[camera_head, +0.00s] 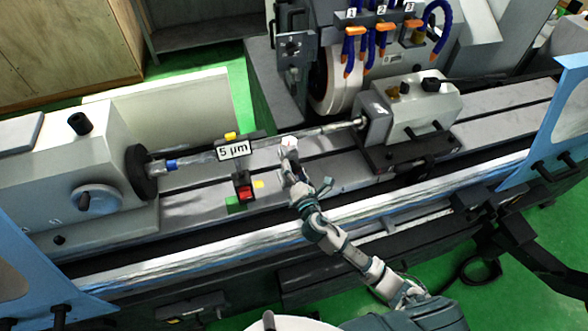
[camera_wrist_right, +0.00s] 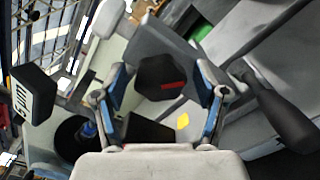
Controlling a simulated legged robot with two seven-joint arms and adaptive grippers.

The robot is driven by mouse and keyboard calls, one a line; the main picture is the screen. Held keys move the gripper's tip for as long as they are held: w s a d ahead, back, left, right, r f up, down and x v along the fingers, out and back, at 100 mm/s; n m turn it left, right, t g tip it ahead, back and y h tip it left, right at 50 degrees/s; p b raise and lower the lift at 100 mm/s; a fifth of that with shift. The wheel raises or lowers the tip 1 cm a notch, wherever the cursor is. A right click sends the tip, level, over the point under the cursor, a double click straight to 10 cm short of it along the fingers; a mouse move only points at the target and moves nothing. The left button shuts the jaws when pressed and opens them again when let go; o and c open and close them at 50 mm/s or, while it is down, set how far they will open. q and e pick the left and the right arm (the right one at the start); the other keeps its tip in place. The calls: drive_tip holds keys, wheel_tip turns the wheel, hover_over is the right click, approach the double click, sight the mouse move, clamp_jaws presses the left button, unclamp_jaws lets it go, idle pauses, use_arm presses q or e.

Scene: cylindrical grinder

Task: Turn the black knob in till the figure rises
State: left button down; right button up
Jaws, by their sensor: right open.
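A black, many-sided knob with a red mark (camera_wrist_right: 162,78) shows in the wrist view, between the two spread fingers of my right gripper (camera_wrist_right: 164,88). Gaps show on both sides of it, so the fingers do not appear to grip it. In the head view my right gripper (camera_head: 290,165) reaches up beside a small white round piece with a red mark (camera_head: 289,143); the black knob cannot be made out there. A sign reading "5 µm" (camera_head: 233,150) stands to the left of the gripper. It also shows, turned, in the wrist view (camera_wrist_right: 34,92). My left gripper is not in view.
The workhead with its black chuck (camera_head: 140,172) is at the left, and the tailstock (camera_head: 412,108) is at the right. A thin shaft (camera_head: 325,128) runs between them. The grinding wheel (camera_head: 338,85) stands behind. A red button (camera_head: 244,192) sits below the sign.

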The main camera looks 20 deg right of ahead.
drive_tip(key=shift+d, duration=0.1)
drive_tip(key=c, duration=1.2)
drive_tip(key=shift+o, duration=0.2)
drive_tip(key=shift+m, duration=0.3)
drive_tip(key=shift+m, duration=3.1)
drive_tip(key=shift+f, duration=0.1)
drive_tip(key=o, duration=1.2)
drive_tip(key=shift+c, duration=0.2)
drive_tip(key=shift+s, duration=0.1)
